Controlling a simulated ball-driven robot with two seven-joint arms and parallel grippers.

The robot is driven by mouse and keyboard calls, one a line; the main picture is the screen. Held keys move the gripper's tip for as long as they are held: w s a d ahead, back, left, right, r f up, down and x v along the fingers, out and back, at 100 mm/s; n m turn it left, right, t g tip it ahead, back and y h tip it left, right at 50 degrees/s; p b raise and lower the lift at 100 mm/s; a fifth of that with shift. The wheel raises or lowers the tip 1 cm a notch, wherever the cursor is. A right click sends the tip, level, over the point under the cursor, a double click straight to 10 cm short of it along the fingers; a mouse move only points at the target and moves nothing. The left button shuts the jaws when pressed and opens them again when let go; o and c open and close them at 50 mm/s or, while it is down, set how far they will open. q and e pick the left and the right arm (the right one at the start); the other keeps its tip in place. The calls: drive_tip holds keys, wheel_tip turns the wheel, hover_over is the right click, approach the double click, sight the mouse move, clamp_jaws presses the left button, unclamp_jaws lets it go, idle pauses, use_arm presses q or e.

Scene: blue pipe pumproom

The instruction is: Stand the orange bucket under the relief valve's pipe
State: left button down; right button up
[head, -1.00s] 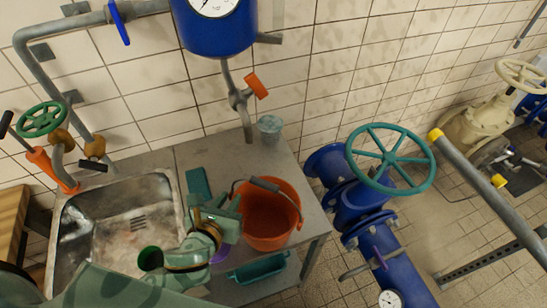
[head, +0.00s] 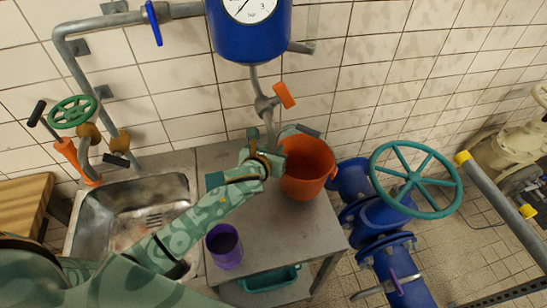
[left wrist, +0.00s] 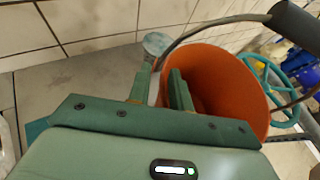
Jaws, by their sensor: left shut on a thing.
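The orange bucket (head: 310,178) is at the back right of the grey table, close to the tiled wall. My left gripper (head: 268,160) is shut on the bucket's left rim. The left wrist view shows the bucket (left wrist: 213,75) with its wall between my fingers (left wrist: 163,88). Its wire handle has a dark grip (left wrist: 297,25). I cannot tell whether its base touches the table. The relief valve's grey pipe (head: 268,118), with an orange lever (head: 284,94), comes down below the blue vessel (head: 249,35). Its lower end is near my gripper, left of the bucket's mouth. My right gripper is out of view.
A purple cup (head: 224,246) stands at the table's front left. A steel sink (head: 135,205) lies left. A large green handwheel (head: 415,180) on blue piping is right. The table's (head: 290,235) front right is clear.

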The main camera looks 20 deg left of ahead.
use_arm(q)
wheel_tip(320, 180, down, 3)
drive_tip(key=shift+f+b, duration=0.2)
drive_tip(key=shift+b, duration=0.45)
drive_tip(key=shift+f, duration=0.1)
drive_tip(key=c, duration=1.3)
unclamp_jaws()
drive_tip(key=shift+o, duration=0.2)
drive_tip(key=p+v, duration=0.2)
drive_tip(key=v, duration=1)
drive_tip(key=shift+p, duration=0.4)
